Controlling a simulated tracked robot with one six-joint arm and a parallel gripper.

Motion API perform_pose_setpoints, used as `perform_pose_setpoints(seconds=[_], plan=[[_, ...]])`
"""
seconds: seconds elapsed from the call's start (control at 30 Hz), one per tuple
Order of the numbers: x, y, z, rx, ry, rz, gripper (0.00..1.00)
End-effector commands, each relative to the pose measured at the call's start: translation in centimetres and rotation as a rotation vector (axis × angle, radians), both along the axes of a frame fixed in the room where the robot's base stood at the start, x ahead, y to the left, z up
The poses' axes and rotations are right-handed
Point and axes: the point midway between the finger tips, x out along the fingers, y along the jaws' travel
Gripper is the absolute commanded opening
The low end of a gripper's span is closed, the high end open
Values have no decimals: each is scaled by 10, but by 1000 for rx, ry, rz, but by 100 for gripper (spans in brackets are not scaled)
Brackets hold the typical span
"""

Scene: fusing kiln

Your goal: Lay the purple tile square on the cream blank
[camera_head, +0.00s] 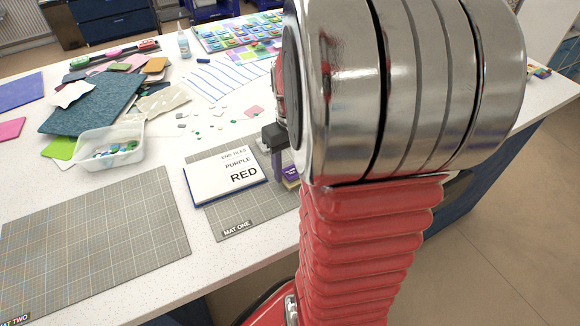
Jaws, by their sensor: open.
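A small purple tile (290,172) with pale lettering shows on the right part of mat one, just left of my arm. My arm hides its right side. A thin cream edge (292,185) shows under or just in front of the tile; it may be the cream blank, mostly hidden. I cannot tell whether the tile lies square on it. My gripper (279,172) points down at the tile's left side, with its jaws open. One finger shows; the other is hidden. I cannot tell whether the finger touches the tile.
Mat two (95,235) is bare. A clear tub (110,146) of glass bits, coloured sheets and a tile panel (235,35) stand farther back.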

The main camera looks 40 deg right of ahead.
Motion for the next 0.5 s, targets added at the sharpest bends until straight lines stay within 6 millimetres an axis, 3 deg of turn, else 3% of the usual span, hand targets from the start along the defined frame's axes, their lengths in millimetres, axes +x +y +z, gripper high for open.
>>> perform_pose_setpoints(seconds=[0.17, 0.5], plan=[[1, -1, 17, -3, -3, 0, 52], [1, 0, 75, -3, -3, 0, 52]])
